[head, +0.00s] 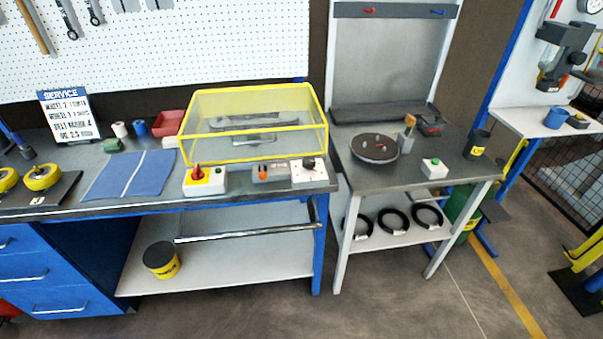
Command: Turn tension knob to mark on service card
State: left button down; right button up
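The service card (69,115) stands upright at the back left of the workbench, with a blue "SERVICE" header and several printed lines, too small to read surely. A white box with a dark round knob (308,164) sits at the bench's front right corner; it looks like the tension knob. Small marks surround the knob, but its pointer's setting cannot be told. Neither of my grippers is in view.
A yellow-framed clear guard (254,124) stands behind the controls. A red knob box (205,180) and a grey box with an orange part (270,172) sit left of the white box. A blue mat (128,175) lies farther left. A side table (465,165) holds a dark disc (374,149).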

aim_at(308, 163)
jog(key=u, duration=1)
jog(key=i, duration=0.6)
jog(key=z, duration=1.7)
